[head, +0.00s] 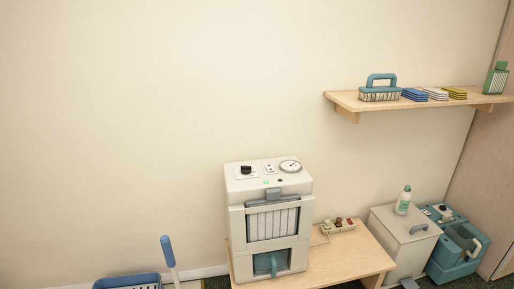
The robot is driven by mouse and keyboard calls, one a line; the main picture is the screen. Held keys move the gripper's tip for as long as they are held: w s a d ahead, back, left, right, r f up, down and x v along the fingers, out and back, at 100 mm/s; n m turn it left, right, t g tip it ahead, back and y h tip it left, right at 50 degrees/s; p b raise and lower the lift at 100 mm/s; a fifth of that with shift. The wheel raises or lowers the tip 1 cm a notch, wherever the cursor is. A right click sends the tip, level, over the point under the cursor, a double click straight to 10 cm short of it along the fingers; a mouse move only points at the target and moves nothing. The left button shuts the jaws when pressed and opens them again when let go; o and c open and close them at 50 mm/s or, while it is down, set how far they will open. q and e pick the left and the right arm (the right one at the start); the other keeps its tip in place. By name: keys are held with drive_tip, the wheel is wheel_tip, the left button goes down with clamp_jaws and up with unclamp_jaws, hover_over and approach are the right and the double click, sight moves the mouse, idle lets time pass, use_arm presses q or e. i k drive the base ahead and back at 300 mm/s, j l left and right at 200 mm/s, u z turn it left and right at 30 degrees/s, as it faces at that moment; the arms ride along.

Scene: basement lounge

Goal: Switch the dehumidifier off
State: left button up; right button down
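The dehumidifier (236,218) is a white box standing upright on a low wooden bench (345,262). Its sloped top panel carries a black knob (246,170), a small white switch or socket plate (269,168) and a round dial (290,166). A small green light (266,182) shows on the panel. The front has a grey latch, a ribbed filter grille (272,222) and a teal tank (268,264) in an opening at the bottom. Neither of my grippers is in the head view.
A small rack (338,228) sits on the bench beside the dehumidifier. A white cabinet (398,250) with a bottle and a teal machine (452,262) stand right; a blue basket (125,281) lower left.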

sight(270, 168)
drive_tip(key=i+l+u, duration=0.15)
drive_tip(key=i, duration=0.4)
drive_tip(key=i+l+u, duration=0.1)
drive_tip(key=i, duration=0.4)
